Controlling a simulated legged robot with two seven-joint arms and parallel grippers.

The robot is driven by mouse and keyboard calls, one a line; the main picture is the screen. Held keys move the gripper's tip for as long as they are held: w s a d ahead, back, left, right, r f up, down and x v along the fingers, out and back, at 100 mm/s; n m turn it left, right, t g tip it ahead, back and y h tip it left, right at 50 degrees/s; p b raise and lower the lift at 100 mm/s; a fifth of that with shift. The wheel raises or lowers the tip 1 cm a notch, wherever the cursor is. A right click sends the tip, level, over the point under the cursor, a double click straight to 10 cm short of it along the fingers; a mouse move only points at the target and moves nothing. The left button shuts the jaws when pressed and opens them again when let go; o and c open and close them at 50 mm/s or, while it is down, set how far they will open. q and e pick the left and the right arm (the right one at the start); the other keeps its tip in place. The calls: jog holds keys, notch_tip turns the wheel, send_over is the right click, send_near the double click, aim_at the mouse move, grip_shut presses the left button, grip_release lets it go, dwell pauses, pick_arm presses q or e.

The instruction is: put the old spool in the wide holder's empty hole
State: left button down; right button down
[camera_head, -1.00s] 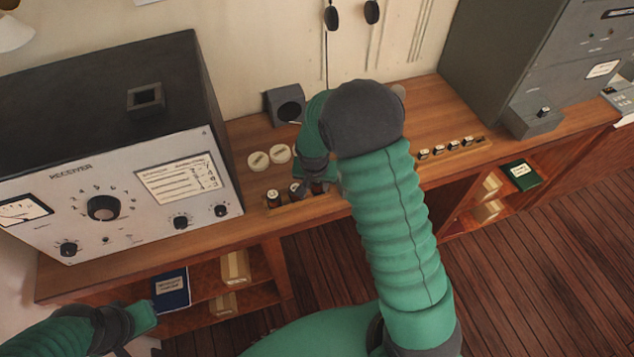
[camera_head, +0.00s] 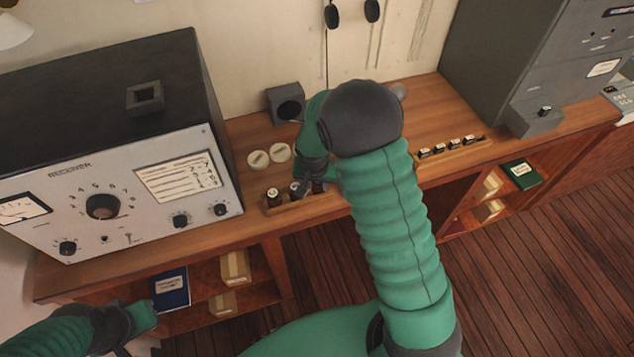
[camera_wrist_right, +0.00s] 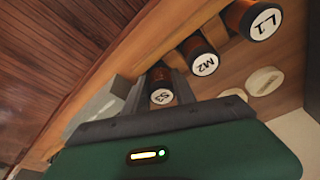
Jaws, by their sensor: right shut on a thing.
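My right gripper (camera_wrist_right: 158,90) is shut on a dark-topped, orange-brown spool (camera_wrist_right: 162,96) whose white label reads S3. In the head view my right gripper (camera_head: 315,180) is low over the right end of a wooden holder (camera_head: 330,204) at the desk's front edge. Two similar spools stand in line beside it, labelled M2 (camera_wrist_right: 204,64) and L1 (camera_wrist_right: 262,22). I cannot tell whether the held spool is still seated in the holder. A longer strip with several small dark, white-topped pieces (camera_head: 453,145) lies right of my arm. My left gripper (camera_head: 125,345) is at the lower left, partly cut off.
The receiver (camera_head: 110,190) stands left on the desk. Two cream discs (camera_head: 280,152) and a grey block with a round opening (camera_head: 286,104) lie behind the holder. A grey cabinet (camera_head: 540,55) stands at the right. My forearm hides the desk's middle.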

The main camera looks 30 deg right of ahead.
jog(key=shift+f, duration=0.2)
dwell(0.5)
jog(key=c, duration=0.9)
grip_release()
jog(key=shift+c, duration=0.2)
jog(key=b+v, duration=0.1)
jog(key=v, duration=1.5)
jog(key=shift+r+b, duration=0.4)
jog(key=s+a+f+n+y+b, duration=0.1)
jog(key=s+a+f+n+y, duration=0.1)
jog(key=s+a+f+n, duration=0.6)
jog(key=s+f, duration=0.1)
jog(key=s, duration=0.3)
jog(key=shift+s+a+f, duration=0.15)
jog(key=shift+s+f, duration=0.05)
jog(key=shift+f, duration=0.2)
